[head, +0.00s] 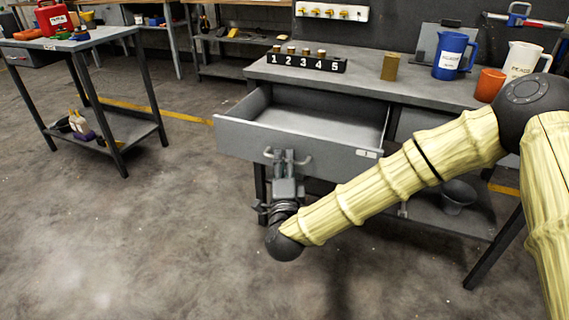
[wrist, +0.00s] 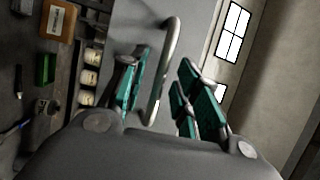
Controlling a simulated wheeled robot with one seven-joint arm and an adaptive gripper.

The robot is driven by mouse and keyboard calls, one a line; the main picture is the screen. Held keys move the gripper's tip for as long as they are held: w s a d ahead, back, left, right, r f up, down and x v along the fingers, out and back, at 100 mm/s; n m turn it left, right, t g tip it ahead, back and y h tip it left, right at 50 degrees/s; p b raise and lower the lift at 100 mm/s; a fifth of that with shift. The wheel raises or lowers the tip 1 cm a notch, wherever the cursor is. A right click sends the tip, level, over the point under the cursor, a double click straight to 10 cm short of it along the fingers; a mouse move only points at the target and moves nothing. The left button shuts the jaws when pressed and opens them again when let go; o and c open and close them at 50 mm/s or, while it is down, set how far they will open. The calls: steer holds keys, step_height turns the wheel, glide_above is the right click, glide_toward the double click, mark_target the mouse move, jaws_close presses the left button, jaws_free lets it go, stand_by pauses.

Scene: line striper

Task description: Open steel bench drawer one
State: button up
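The grey steel bench drawer (head: 232,137) is pulled well out of the bench, its inside bare where I see it. A small white label (head: 367,153) sits at the right of its front, too small to read. A curved bar handle (head: 304,162) is on the drawer front. My gripper (head: 287,157) is at that handle, in front of the drawer. In the wrist view the handle (wrist: 170,62) stands between my two green-padded fingers (wrist: 163,60). The fingers are apart, with gaps visible beside the bar.
The bench top (head: 290,75) carries a black numbered rack (head: 310,64), a brass-coloured block (head: 390,67), a blue jug (head: 450,55), an orange cup (head: 490,85) and a white jug (head: 523,60). A grey bucket (head: 457,197) stands on the lower shelf. The floor left of the drawer is clear.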

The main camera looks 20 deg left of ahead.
steer(key=v, duration=1.1)
steer(key=shift+s+d, duration=0.2)
steer(key=shift+s, duration=0.1)
steer(key=s+d+f+n+g+h, duration=0.1)
steer(key=d+f+n+g, duration=0.2)
steer(key=d+f, duration=0.35)
steer(key=s+d+f+n+g, duration=0.1)
steer(key=d+f+n+g, duration=0.15)
steer(key=f, duration=0.75)
steer(key=s+d+f+n+g+h, duration=0.1)
steer(key=d+f+n+g, duration=0.15)
steer(key=d+f, duration=0.4)
steer(key=s+d+f+n+g+h, duration=0.1)
steer(key=s+d+f+g+h, duration=0.15)
steer(key=s+d+f, duration=0.5)
steer(key=s+d+f+n+g+h, duration=0.2)
steer(key=s+d+f+g, duration=0.25)
steer(key=d+f, duration=0.55)
steer(key=s+d+g+h, duration=0.2)
steer(key=s+d+g, duration=0.1)
steer(key=s+d, duration=0.85)
step_height(320, 180, up, 25)
steer(key=w+d+p, duration=0.1)
steer(key=d+p, duration=0.1)
steer(key=p, duration=2.2)
steer(key=shift+w+n, duration=0.2)
steer(key=shift+n, duration=0.2)
